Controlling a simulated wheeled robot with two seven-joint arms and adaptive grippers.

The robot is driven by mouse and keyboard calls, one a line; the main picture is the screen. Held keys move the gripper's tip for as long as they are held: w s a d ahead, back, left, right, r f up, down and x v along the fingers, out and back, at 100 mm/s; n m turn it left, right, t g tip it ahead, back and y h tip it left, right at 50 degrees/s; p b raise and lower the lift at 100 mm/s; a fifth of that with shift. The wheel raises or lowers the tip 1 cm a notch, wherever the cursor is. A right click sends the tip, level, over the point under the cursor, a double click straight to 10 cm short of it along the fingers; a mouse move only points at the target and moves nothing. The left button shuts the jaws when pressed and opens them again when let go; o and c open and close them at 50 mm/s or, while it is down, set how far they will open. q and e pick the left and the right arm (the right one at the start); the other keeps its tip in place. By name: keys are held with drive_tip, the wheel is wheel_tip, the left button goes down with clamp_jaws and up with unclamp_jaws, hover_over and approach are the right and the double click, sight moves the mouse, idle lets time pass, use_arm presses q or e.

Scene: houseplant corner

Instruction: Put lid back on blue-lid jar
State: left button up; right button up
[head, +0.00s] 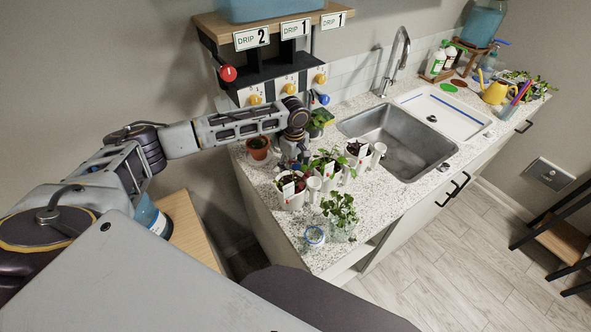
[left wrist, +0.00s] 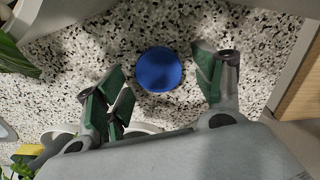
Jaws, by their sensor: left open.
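A round blue lid (left wrist: 159,69) lies flat on the speckled counter in the left wrist view. My left gripper (left wrist: 163,88) is open above the counter, its green-padded fingers on either side of the lid and apart from it. In the head view my left gripper (head: 292,162) is over the counter's back left part, behind the potted plants; I cannot make out the lid there. A small clear jar with a blue band (head: 314,237) stands at the counter's near left corner; I cannot tell for sure that it is the blue-lid jar. My right gripper is not in view.
White mugs with plants (head: 291,191) and a glass of cuttings (head: 341,222) crowd the counter beside my left gripper. A terracotta pot (head: 258,148) stands to its left. The drip shelf (head: 275,68) is behind. The sink (head: 398,142) is to the right.

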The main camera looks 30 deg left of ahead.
sight(295, 168)
use_arm(q)
drive_tip(key=shift+c, duration=0.2)
drive_tip(key=c, duration=0.7)
drive_tip(key=shift+r, duration=0.1)
wheel_tip(295, 168, up, 10)
idle(0.4)
idle(0.4)
